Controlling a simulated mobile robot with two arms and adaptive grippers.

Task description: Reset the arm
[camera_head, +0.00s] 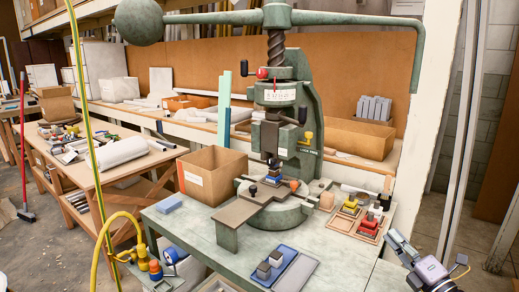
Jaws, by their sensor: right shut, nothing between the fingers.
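The green fly press (310,110) stands on the grey-green bench in the middle of the view. Its long arm (350,18) lies across the top of the screw (276,48). A round ball weight (140,20) is at the arm's left end, and a handle (417,62) hangs down at the right end. My right gripper (397,241) is at the lower right, beside the bench's right edge. It is shut and empty, well below the handle and apart from it.
On the bench are a cardboard box (212,180), a blue tray (275,265) with small blocks, and a wooden tray (354,228) of coloured parts. A yellow hose (105,235) stands at the left. A white post (425,110) rises behind the handle.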

